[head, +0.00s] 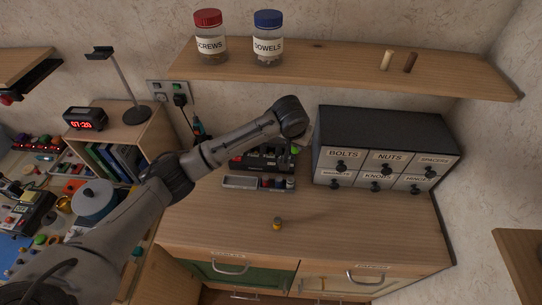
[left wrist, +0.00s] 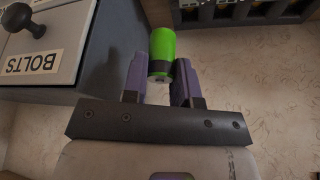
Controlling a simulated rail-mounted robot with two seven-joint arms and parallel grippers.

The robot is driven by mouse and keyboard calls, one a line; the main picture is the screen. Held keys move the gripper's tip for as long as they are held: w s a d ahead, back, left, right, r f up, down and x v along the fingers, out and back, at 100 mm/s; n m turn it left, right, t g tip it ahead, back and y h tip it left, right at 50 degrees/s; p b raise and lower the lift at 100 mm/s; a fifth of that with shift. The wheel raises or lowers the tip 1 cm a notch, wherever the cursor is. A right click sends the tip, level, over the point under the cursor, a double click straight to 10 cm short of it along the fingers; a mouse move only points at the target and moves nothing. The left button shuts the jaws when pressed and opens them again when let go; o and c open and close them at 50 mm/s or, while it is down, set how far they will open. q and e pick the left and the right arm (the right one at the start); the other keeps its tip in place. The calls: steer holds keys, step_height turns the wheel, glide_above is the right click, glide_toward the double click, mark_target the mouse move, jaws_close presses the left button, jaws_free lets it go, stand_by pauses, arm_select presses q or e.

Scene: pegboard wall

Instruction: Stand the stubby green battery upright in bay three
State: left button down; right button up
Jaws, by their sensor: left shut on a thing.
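The stubby green battery (left wrist: 163,45), with a black band at one end, is between the two purple fingers of my left gripper (left wrist: 160,70) in the left wrist view. The gripper is shut on it and holds it off any surface. In the head view my left arm reaches over the counter, and its wrist hides most of the gripper. A dark charger-like unit (head: 262,161) stands on the counter below the wrist, partly covered by the arm. A dark row of compartments (left wrist: 243,12) shows at the top right of the wrist view. Bay numbers are not readable. My right gripper is out of view.
A drawer cabinet (head: 385,148) stands right of the arm; its BOLTS drawer (left wrist: 42,45) is close in the wrist view. A shallow tray (head: 240,182) and a small yellow-grey object (head: 278,223) are on the counter. A shelf (head: 340,66) with jars hangs above. The front counter is mostly clear.

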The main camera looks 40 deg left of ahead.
arm_select(q)
steer(key=a+f, duration=0.2)
steer(key=a, duration=0.2)
steer(key=w+a+f+b, duration=0.1)
steer(key=a+f, duration=0.2)
steer(key=w+a+f+b, duration=0.1)
steer(key=a+f, duration=0.1)
steer(key=a, duration=0.2)
steer(key=shift+w+a+f, duration=0.25)
steer(key=shift+a+f, duration=0.05)
steer(key=shift+f+b, duration=0.35)
steer(key=shift+f, duration=1.65)
steer(key=shift+f, duration=0.1)
steer(key=shift+f, duration=0.15)
steer(key=c, duration=0.9)
jaws_free()
